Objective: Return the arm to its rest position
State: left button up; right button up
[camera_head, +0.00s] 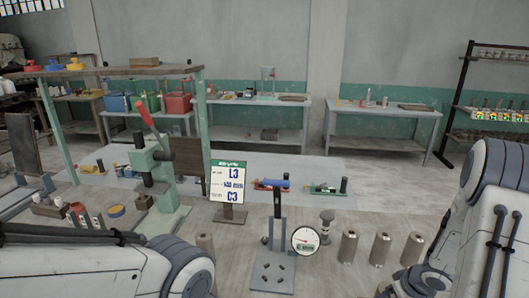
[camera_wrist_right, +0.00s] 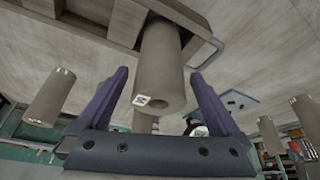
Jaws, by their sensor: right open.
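My right gripper (camera_wrist_right: 160,74) shows in the right wrist view with its two dark purple fingers spread apart. A grey-brown clay cylinder (camera_wrist_right: 161,62) with a small white tag at its end appears in the gap between the fingers. It seems to stand in or by a brown wooden holder (camera_wrist_right: 105,18). I cannot tell how far it is from the fingers. In the head view my right arm (camera_head: 487,215) comes in at the right edge and its gripper is out of frame. My left arm (camera_head: 100,265) lies across the lower left, its gripper also out of frame.
On the near surface stand several clay cylinders (camera_head: 381,248), a round dial gauge (camera_head: 305,240), a lever press on a grey plate (camera_head: 272,272), a sign (camera_head: 228,184) and a green press with a red handle (camera_head: 160,185). Workbenches (camera_head: 385,108) line the back wall.

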jog(key=b+x, duration=0.1)
jog(key=x, duration=0.3)
jog(key=shift+s, duration=0.1)
jog(key=shift+w+f, duration=0.2)
jog(key=shift+f, duration=0.05)
pick_arm(q)
jog(key=shift+r+p, duration=0.1)
jog(key=shift+p, duration=0.9)
pick_arm(e)
notch_tip(320, 180, up, 4)
jog(key=shift+f, duration=0.15)
jog(key=shift+s+f, duration=0.1)
